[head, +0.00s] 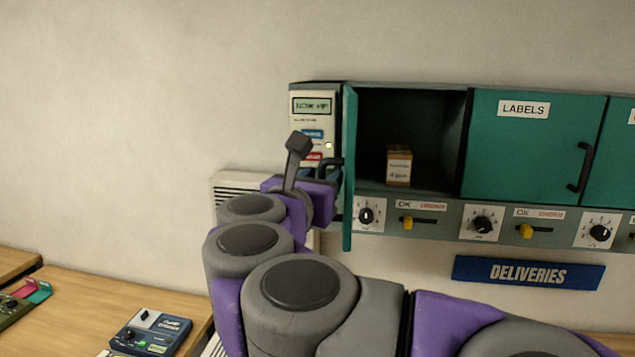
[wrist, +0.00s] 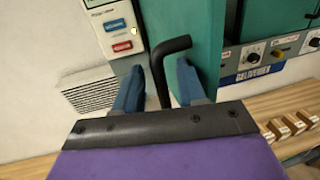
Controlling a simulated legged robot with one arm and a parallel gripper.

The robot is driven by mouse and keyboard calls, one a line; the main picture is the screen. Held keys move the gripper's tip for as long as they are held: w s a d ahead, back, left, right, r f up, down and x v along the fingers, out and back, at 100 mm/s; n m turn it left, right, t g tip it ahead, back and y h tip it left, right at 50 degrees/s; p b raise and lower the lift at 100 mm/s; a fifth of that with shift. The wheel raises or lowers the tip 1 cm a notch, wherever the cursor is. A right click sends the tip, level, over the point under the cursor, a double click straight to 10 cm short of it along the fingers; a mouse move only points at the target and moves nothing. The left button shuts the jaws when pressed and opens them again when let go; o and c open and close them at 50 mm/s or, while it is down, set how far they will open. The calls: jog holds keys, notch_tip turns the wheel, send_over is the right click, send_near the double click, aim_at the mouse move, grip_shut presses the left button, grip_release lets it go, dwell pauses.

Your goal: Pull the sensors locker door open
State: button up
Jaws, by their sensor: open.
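The leftmost locker's teal door (head: 348,170) stands swung wide open, seen nearly edge-on in the head view; no label is readable on it. Its black handle (head: 333,163) is on the door's left face. In the wrist view the bent handle (wrist: 162,75) lies between the two blue fingers of my gripper (wrist: 159,80), with visible gaps beside it. My gripper is open and holds nothing. In the head view its fingers are mostly hidden behind my wrist, close to the handle. The open compartment (head: 420,120) holds a small labelled box (head: 399,170).
A shut LABELS door (head: 530,140) is to the right. Dials and yellow switches run below, above a blue DELIVERIES sign (head: 528,273). A panel with a display (head: 312,108) is left of the open door, above a wall vent (head: 235,183). A wooden bench (head: 90,290) is lower left.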

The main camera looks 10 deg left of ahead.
jog(key=shift+s+a, duration=0.1)
jog(key=s+a, duration=0.3)
jog(key=s, duration=1.3)
jog(key=shift+s+b, duration=0.35)
jog(key=shift+s, duration=0.05)
